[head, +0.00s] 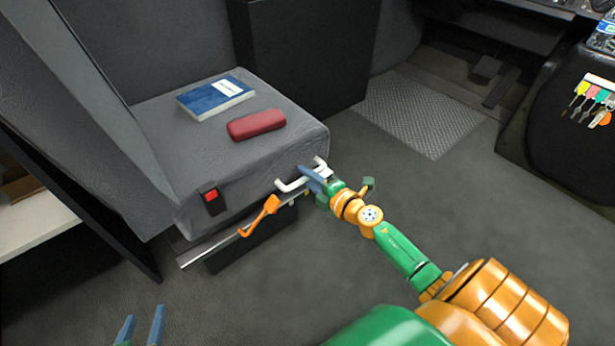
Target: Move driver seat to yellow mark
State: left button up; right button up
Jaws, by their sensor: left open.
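The grey driver seat (160,155) stands at the left in the head view. A white bar handle (290,185) sticks out from its front side edge. My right gripper (312,178) is at this handle, with its blue fingers overlapping it; whether they are closed on it is unclear. An orange lever (262,215) sits under the seat edge, beside a silver rail (215,249). No yellow mark can be made out. My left gripper (141,328) is open and empty at the bottom left, over the floor and apart from the seat.
A blue book (215,97) and a red case (256,124) lie on the seat. A dark cabinet (305,55) stands behind it. A black console with coloured keys (590,100) is at the right. The floor (440,200) between is clear.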

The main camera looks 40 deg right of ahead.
grip_shut()
dwell(1.2)
